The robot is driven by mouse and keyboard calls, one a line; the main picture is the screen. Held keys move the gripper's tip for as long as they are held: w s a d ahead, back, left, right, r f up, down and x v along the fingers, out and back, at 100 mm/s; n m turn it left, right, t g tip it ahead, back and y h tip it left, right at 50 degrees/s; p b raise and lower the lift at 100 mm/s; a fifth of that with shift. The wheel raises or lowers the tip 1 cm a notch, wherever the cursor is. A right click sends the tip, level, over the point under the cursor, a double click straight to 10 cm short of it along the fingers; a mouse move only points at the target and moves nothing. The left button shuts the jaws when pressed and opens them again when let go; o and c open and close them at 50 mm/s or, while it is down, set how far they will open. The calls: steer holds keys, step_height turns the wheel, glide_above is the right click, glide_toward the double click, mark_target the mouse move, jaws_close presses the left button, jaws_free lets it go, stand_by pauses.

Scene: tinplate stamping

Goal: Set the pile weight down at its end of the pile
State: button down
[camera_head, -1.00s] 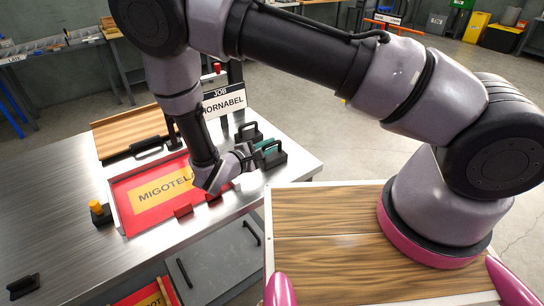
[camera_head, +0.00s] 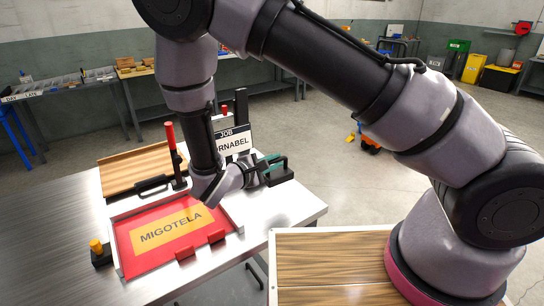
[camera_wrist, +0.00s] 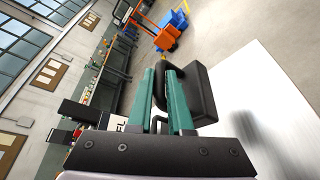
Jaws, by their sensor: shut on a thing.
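The pile weight (camera_head: 283,176), a black block with a looped handle, is at the right of the bench by my gripper (camera_head: 262,168). In the wrist view it also shows as a black block (camera_wrist: 196,96) at the right of my gripper's teal fingers (camera_wrist: 165,98), which are shut on its handle. I cannot tell if its underside touches the bench. A red sheet with a yellow MIGOTELA panel (camera_head: 170,235) lies in a pale tray to the left of my gripper. Whether it tops a pile is not clear.
A job sign (camera_head: 234,143) stands behind the gripper, partly hidden. A red-handled lever (camera_head: 171,137) stands behind the tray, near a wooden board (camera_head: 145,168). Bare metal bench (camera_head: 50,235) lies further left.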

steer(key=w+d+r+m+g+h, duration=0.1)
steer(key=w+d, duration=0.7)
steer(key=d, duration=0.5)
steer(key=w+d+r+m+g+h, duration=0.1)
steer(key=w+d, duration=0.7)
steer(key=d, duration=0.5)
steer(key=shift+w+d+r, duration=0.35)
